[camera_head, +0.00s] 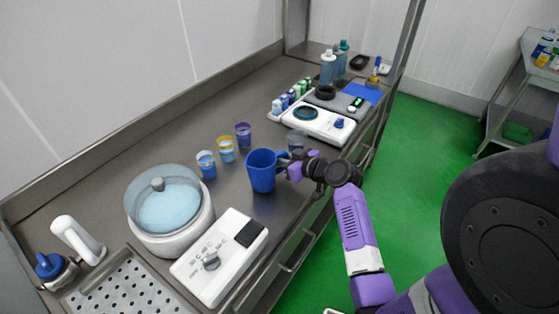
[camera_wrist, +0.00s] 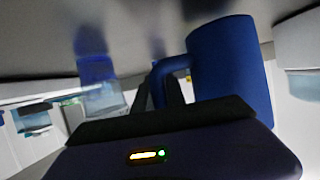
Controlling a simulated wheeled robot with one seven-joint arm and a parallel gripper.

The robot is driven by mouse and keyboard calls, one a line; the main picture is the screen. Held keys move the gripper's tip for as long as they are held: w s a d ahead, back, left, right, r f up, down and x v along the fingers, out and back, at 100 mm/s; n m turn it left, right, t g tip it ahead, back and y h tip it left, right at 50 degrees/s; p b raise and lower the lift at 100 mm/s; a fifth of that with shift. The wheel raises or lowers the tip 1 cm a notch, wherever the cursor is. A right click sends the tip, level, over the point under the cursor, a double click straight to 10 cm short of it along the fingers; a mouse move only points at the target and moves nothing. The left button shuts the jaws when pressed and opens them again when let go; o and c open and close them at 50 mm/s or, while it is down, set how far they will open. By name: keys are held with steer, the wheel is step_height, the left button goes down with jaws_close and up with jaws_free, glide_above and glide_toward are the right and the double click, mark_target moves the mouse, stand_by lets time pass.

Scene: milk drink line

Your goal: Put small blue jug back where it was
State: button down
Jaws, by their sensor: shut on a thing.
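The small blue jug (camera_head: 261,172) is upright over the middle of the steel counter, near its front edge, with its handle toward the right. My gripper (camera_head: 287,170) is at the handle side of the jug. In the wrist view the jug (camera_wrist: 232,70) fills the right of centre, and my gripper's dark fingers (camera_wrist: 160,95) are closed at its handle (camera_wrist: 172,66). I cannot tell whether the jug's base touches the counter or is slightly above it.
A lidded water bath (camera_head: 165,205) and its white control box (camera_head: 218,256) stand to the left. Three cups, blue (camera_head: 206,164), yellow (camera_head: 226,149) and purple (camera_head: 243,134), stand behind the jug. A clear cup (camera_head: 296,140) and white stirrer plate (camera_head: 315,124) are beyond my gripper.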

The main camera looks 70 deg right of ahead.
steer(key=shift+f, duration=0.55)
steer(key=shift+f, duration=0.15)
steer(key=c, duration=1.4)
jaws_free()
steer(key=shift+o, duration=0.2)
steer(key=b+v, duration=0.2)
steer(key=v, duration=1)
steer(key=shift+d, duration=0.1)
